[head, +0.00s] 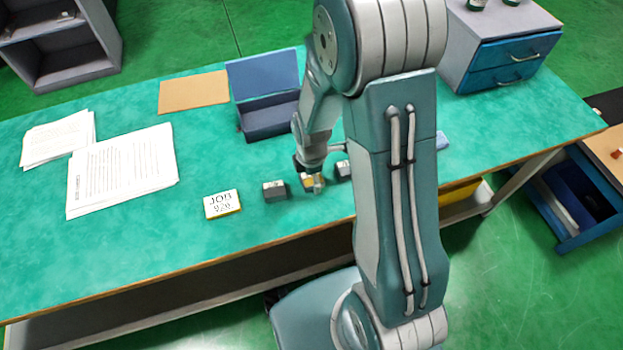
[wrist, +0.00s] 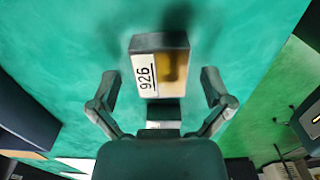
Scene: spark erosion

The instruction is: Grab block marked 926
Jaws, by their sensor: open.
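The block marked 926 (wrist: 145,75) shows in the wrist view, with a white label on one side and a brass-coloured face with a dark patch. My gripper (wrist: 160,88) is open, one finger to each side of the block, with visible gaps and no contact that I can see. In the head view my gripper (head: 312,176) is low over the table at a yellowish block (head: 309,182), which it partly covers. A dark grey block (head: 275,191) stands to its left and another dark block (head: 344,170) to its right. A card reading JOB 926 (head: 222,204) stands further left.
A blue open box (head: 268,120) stands behind the blocks on the green table (head: 130,255). Papers (head: 122,170) and a tan board (head: 194,92) lie to the left. A grey cabinet with blue drawers (head: 510,62) stands at the right. The table's front left is clear.

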